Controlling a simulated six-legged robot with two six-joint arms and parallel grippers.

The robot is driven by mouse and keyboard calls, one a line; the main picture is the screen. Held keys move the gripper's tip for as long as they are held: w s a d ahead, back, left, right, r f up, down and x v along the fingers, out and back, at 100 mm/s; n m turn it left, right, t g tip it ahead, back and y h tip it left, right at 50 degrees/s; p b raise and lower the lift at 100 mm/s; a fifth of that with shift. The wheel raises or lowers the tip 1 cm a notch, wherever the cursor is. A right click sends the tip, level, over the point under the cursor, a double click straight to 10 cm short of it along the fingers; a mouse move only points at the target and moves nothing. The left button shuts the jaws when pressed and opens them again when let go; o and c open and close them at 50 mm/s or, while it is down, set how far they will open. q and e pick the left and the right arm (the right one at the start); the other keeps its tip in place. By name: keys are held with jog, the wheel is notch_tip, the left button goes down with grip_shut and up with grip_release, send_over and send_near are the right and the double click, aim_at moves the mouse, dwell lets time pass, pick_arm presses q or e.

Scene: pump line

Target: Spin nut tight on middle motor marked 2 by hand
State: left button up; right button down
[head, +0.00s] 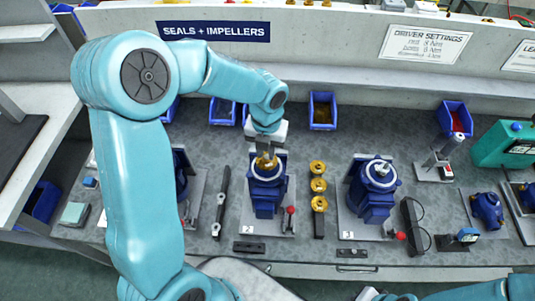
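The middle motor (267,198) is blue and stands upright on a grey plate marked 2. A brass-coloured part (264,163) sits on top of it. My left gripper (266,153) reaches down from above, right over the motor's top, with its fingertips at the brass part. The fingers are small and partly hidden, so I cannot tell whether they are closed on it. A nut cannot be made out separately from the brass part. My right arm shows only at the bottom right edge; a white part at its end may be the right gripper (368,294), with no fingers visible.
Several brass parts (318,185) stand in a row right of the middle motor. The motor marked 3 (372,190) has a silver top. A red-knobbed lever (290,212) stands close beside the middle motor. Blue bins (322,111) line the back; my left arm hides much of the left motor.

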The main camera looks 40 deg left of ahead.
pick_arm(q)
jog(key=shift+o, duration=0.3)
jog(key=shift+a, duration=0.15)
jog(key=shift+r, duration=0.3)
notch_tip(320, 180, up, 2)
jog(key=shift+r+p, duration=0.1)
jog(key=shift+p, duration=1.15)
jog(key=shift+r, duration=0.15)
jog(key=shift+d+r, duration=0.2)
jog(key=shift+r, duration=0.5)
jog(key=shift+a, duration=0.1)
